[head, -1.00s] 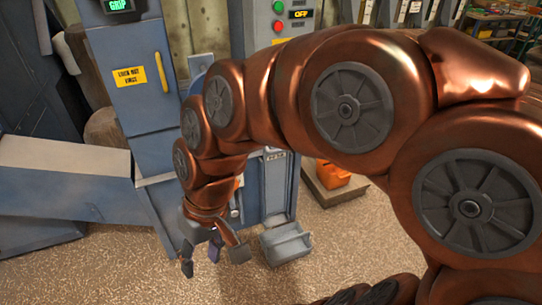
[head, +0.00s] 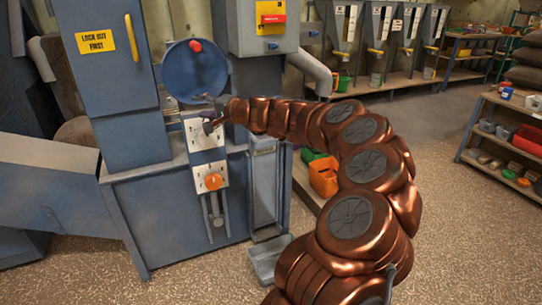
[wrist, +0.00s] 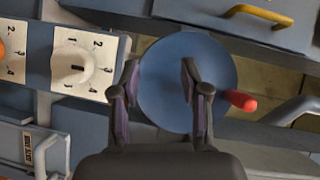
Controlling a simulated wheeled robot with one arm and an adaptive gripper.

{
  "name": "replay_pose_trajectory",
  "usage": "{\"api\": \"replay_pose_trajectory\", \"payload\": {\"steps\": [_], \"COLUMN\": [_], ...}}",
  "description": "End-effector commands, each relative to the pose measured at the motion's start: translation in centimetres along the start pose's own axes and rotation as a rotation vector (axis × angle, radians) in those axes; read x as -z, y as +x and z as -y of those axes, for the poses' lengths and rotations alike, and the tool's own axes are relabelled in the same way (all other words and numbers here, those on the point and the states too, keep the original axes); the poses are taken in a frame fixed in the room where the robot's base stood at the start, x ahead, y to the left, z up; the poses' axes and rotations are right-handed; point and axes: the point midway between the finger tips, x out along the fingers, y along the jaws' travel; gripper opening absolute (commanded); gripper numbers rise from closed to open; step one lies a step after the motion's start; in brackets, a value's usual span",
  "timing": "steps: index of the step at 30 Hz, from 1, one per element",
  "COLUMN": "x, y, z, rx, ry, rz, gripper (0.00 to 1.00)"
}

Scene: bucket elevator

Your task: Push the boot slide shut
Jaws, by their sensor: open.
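A grey upright housing (head: 264,185) with a small label stands at the right front of the blue elevator. Part of a labelled grey panel with a handle (wrist: 58,155) shows at the lower left in the wrist view; its label is too small to read surely. I cannot tell for certain which part is the boot slide or how far it stands open. A grey tray (head: 268,262) sits on the floor below the housing. My gripper (head: 212,123) is up by the white dial plate (head: 204,135). In the wrist view my gripper (wrist: 160,78) is open and empty, before the blue disc.
The blue disc (head: 194,72) with a red knob is above the dial plate. An orange dial (head: 213,181) has a slotted plate below it. An orange bin (head: 323,177) stands to the right. Open floor (head: 430,200) lies between the machine and the right shelves.

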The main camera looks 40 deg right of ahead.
Motion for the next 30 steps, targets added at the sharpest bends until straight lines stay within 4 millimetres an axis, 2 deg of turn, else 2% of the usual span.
{"api": "replay_pose_trajectory", "payload": {"steps": [1, 3, 6, 9, 12, 15, 19, 30], "x": [3.6, 8.0, 12.8, 16.2, 18.0, 18.9, 19.4, 20.8], "y": [-0.4, -1.7, -3.9, -6.2, -7.8, -8.6, -8.6, -6.1], "z": [-5.4, -10.2, -16.4, -21.2, -24.2, -25.7, -26.1, -26.9], "rx": [-0.016, -0.038, -0.073, -0.105, -0.127, -0.140, -0.145, -0.147], "ry": [0.051, 0.112, 0.183, 0.236, 0.271, 0.287, 0.293, 0.290], "rz": [-0.090, -0.200, -0.331, -0.429, -0.490, -0.519, -0.530, -0.530], "gripper": [0.45, 0.45, 0.45, 0.45, 0.45, 0.45, 0.45, 0.45]}}
